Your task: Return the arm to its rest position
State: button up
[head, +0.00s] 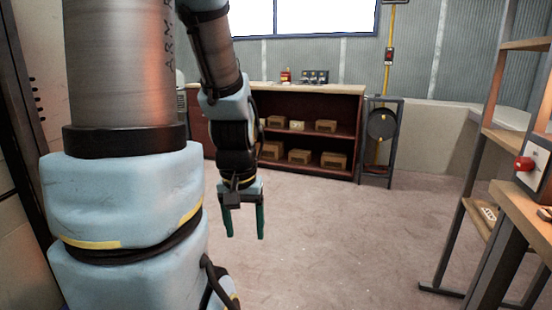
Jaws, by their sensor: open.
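My gripper (244,220) hangs at the end of my arm, left of the middle of the head view. Its two green fingers point down and stand apart, with nothing between them. It is in front of the low brown shelf unit and over open floor. My arm's large upper links fill the left side of the view and hide what is behind them.
A brown shelf unit (340,94) with several small boxes stands at the back. A dark rack with a round reel (381,124) is beside it. A wooden workbench (535,205) with a red knob (523,163) is at right. The middle floor (340,235) is clear.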

notch_tip(320, 180, up, 21)
jog(key=p, duration=1.8)
jog(key=shift+f, duration=0.2)
